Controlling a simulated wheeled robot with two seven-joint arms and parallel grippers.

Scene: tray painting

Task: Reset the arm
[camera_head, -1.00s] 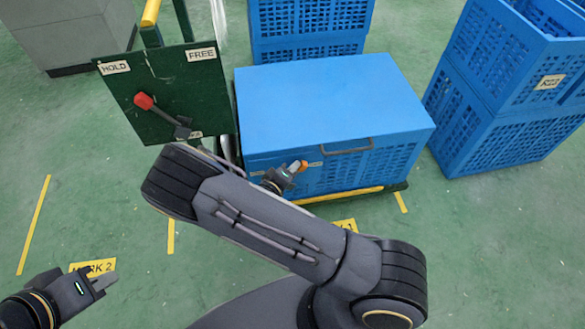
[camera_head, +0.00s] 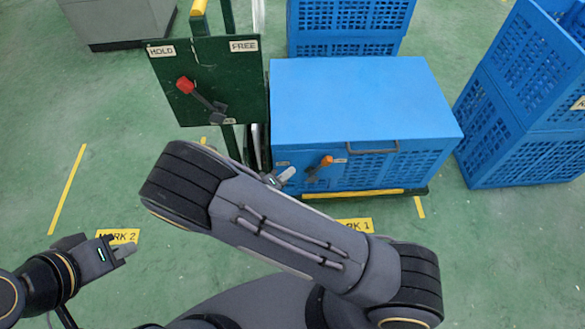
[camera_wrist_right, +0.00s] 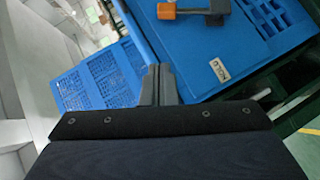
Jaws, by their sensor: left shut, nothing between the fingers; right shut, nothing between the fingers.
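My right arm crosses the head view in front of the blue box. My right gripper (camera_head: 287,175) is shut and empty, just in front of the box's left end. It stands left of the orange-tipped latch (camera_head: 322,165) and apart from it. In the right wrist view my right gripper (camera_wrist_right: 158,78) has its fingers together, with the orange latch (camera_wrist_right: 185,12) above and to the right. My left gripper (camera_head: 122,250) is shut and empty at the lower left, over the floor by the MARK 2 label (camera_head: 119,236).
The blue lidded box (camera_head: 360,100) sits on a cart. A green panel (camera_head: 200,95) with a red-tipped lever (camera_head: 187,86), marked HOLD and FREE, stands left of it. Blue crates (camera_head: 525,110) are stacked at right and behind. The floor at left is clear.

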